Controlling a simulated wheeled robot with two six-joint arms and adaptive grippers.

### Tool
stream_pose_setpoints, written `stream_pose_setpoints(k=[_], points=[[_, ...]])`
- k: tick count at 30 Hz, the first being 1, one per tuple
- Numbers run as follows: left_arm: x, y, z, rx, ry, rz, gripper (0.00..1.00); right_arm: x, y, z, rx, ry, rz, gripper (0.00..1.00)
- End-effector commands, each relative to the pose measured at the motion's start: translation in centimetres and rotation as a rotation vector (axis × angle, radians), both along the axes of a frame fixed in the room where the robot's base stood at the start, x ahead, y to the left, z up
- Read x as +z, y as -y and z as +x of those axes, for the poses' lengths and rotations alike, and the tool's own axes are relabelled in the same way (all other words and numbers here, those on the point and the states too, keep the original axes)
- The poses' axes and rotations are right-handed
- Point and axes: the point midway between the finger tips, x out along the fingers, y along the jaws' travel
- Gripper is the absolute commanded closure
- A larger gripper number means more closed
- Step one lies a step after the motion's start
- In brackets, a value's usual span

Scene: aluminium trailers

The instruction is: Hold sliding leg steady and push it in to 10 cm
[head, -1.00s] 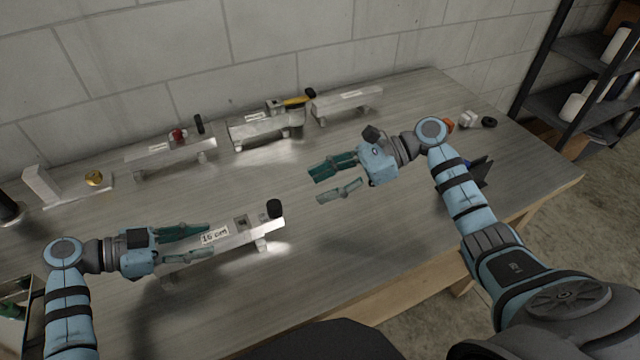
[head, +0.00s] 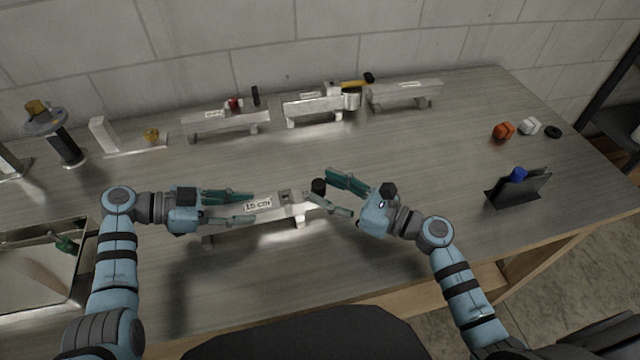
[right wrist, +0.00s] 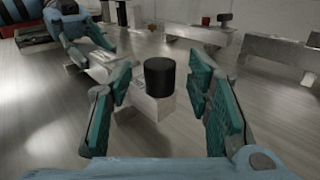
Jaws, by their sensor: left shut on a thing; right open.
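An aluminium trailer rail (head: 280,213) stands on short feet at the front middle of the table. It bears a white label (head: 257,205) with a centimetre reading too small to read surely. My left gripper (head: 252,206) is shut on the rail's left part. The sliding leg (right wrist: 152,108), a pale metal bar with a black cap (head: 319,186), sticks out at the rail's right end. The cap also shows in the right wrist view (right wrist: 160,77). My right gripper (head: 321,187) is open, its fingers on either side of the capped end. In the right wrist view gaps show beside the cap.
Several other trailers stand in a row along the wall, one with a yellow-handled part (head: 355,84). A metal tray (head: 62,295) is at the left. Orange (head: 503,131) and white (head: 530,126) pieces and a dark holder (head: 520,187) lie at the right. The table between is clear.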

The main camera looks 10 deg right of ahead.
Motion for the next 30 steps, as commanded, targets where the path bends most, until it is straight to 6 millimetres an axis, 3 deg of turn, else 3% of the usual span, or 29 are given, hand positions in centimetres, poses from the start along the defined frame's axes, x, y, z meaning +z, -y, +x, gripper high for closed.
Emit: stream_pose_setpoints(k=[4, 12, 14, 21, 30], points=[[0.0, 0.0, 0.0, 0.000, -0.001, -0.001, 1.00, 0.0, -1.6, 1.5, 0.001, 0.000, 0.001, 0.54], [0.0, 0.0, 0.0, 0.000, -0.001, 0.000, 1.00, -0.1, -1.9, 1.8, 0.001, -0.001, -0.001, 0.54], [0.0, 0.0, 0.0, 0.000, -0.001, 0.000, 1.00, -0.1, -1.9, 1.8, 0.001, -0.001, -0.001, 0.61], [0.0, 0.0, 0.0, -0.001, -0.001, 0.000, 1.00, -0.1, -1.9, 1.8, 0.001, -0.001, -0.001, 0.99], [0.0, 0.0, 0.0, -0.001, -0.002, 0.000, 1.00, 0.0, -2.6, 1.8, 0.001, -0.001, 0.001, 1.00]])
